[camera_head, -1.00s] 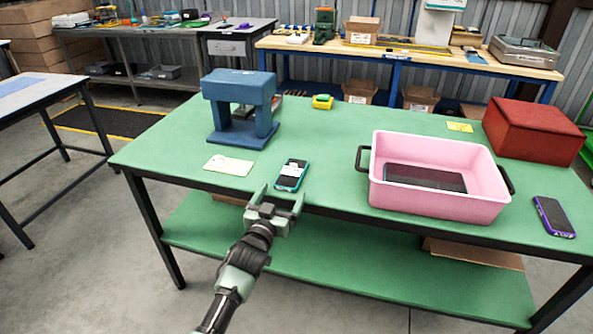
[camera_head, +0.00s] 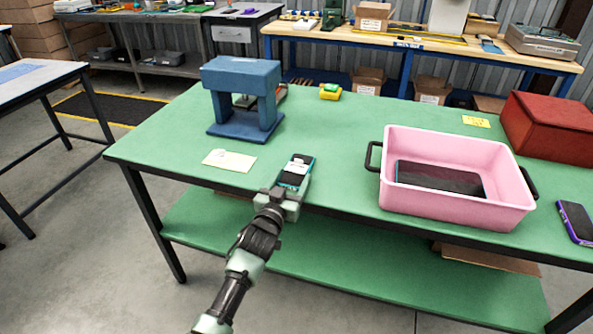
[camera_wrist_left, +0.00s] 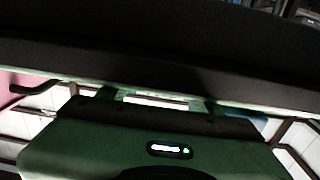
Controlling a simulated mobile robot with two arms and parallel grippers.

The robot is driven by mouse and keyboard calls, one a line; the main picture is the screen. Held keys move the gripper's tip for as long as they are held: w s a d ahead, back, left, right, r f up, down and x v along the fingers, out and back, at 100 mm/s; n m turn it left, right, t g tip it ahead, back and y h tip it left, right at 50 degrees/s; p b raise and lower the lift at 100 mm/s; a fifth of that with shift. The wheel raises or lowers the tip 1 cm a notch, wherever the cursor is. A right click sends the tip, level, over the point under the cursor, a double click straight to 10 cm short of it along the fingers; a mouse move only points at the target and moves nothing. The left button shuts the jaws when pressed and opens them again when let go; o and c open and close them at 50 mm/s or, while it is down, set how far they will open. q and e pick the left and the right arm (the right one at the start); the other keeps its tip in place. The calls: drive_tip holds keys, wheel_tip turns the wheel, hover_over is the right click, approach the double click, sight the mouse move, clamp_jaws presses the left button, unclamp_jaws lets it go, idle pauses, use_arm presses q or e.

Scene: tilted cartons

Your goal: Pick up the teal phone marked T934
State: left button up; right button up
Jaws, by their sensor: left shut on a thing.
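The teal-edged phone (camera_head: 298,166) has a dark face and a pale label, whose marking is too small to read. It is at the front edge of the green table (camera_head: 340,150). My left gripper (camera_head: 291,184) reaches in from the front and is shut on the phone's near end, one finger on each side. I cannot tell whether the phone still touches the table. The left wrist view is dark and mostly shows my own gripper body, so the phone is not clear there. My right gripper is not in view.
Right of the phone stands a pink bin (camera_head: 455,208) with a dark phone (camera_head: 440,178) inside. A purple-edged phone (camera_head: 575,222) lies at the far right. A blue stand (camera_head: 240,80), a yellow card (camera_head: 229,160) and a red box (camera_head: 550,125) are also on the table.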

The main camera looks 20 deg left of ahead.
use_arm(q)
drive_tip(key=shift+w+f, duration=0.1)
drive_tip(key=c, duration=0.5)
drive_tip(key=shift+c, duration=0.2)
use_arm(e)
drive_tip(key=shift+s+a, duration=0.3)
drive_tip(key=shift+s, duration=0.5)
use_arm(q)
drive_tip(key=shift+r, duration=0.2)
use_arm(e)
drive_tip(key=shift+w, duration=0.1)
